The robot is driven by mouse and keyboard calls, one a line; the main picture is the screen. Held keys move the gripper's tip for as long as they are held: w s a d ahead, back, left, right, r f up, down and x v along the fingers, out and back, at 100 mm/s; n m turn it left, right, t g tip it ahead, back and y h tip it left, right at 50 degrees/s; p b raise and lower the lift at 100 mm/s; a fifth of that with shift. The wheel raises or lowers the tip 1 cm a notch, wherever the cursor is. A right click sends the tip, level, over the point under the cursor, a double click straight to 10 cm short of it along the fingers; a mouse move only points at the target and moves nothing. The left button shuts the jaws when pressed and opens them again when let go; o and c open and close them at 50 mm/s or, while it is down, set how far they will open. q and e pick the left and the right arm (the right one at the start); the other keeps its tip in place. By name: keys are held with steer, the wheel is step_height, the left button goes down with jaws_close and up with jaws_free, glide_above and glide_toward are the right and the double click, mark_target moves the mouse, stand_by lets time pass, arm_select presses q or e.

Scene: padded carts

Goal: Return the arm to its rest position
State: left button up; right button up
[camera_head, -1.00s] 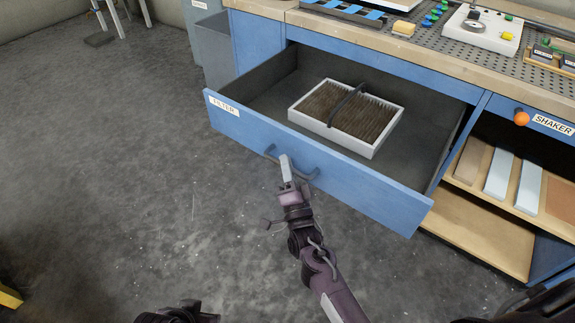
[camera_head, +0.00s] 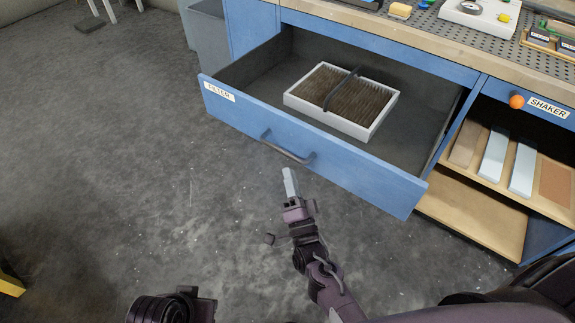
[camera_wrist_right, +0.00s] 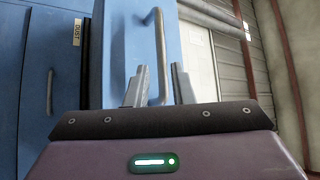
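My right gripper (camera_head: 289,177) is in front of the open blue drawer labelled FILTER, a little below and apart from its dark curved handle (camera_head: 287,150). In the right wrist view its two grey fingers (camera_wrist_right: 158,84) are spread apart, with the drawer handle (camera_wrist_right: 160,45) beyond them and nothing held. The drawer (camera_head: 350,177) is pulled well out and holds a white-framed filter (camera_head: 345,100) with brown pleats and a dark strap. A dark part of my left arm shows at the bottom left; its gripper is out of view.
The workbench top (camera_head: 400,38) lies behind the drawer. An open shelf (camera_head: 470,215) with several flat panels stands at right, under the SHAKER label and an orange knob (camera_head: 516,101). A grey bin (camera_head: 207,40) stands at left. The grey floor (camera_head: 130,170) in front is clear.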

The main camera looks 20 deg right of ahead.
arm_select(q)
steer(key=shift+w, duration=0.2)
arm_select(e)
steer(key=shift+s+f, duration=0.1)
